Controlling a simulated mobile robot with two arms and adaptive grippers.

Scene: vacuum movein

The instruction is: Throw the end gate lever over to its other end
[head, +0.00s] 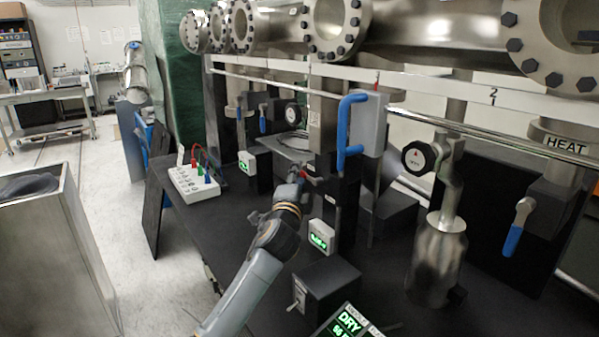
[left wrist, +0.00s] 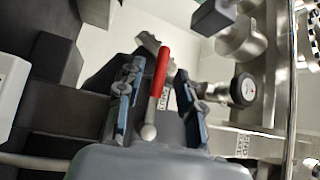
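A lever with a red grip (left wrist: 161,70) and a pale rod ending in a round knob shows in the left wrist view; I take it to be the end gate lever. My left gripper (left wrist: 158,78) is open, with one dark finger on each side of the lever and visible gaps between. In the head view my left gripper (head: 298,172) reaches in over the black bench, beside the steel column. Only a small bit of red (head: 305,174) shows at its tip there; the rest of the lever is hidden. My right gripper is not in view.
A grey box with a blue handle (head: 348,130) hangs just right of my gripper. A steel vessel (head: 437,262) and a blue lever (head: 514,238) stand further right. A white box with coloured plugs (head: 194,184) sits left. Flanged steel pipes (head: 430,25) run overhead.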

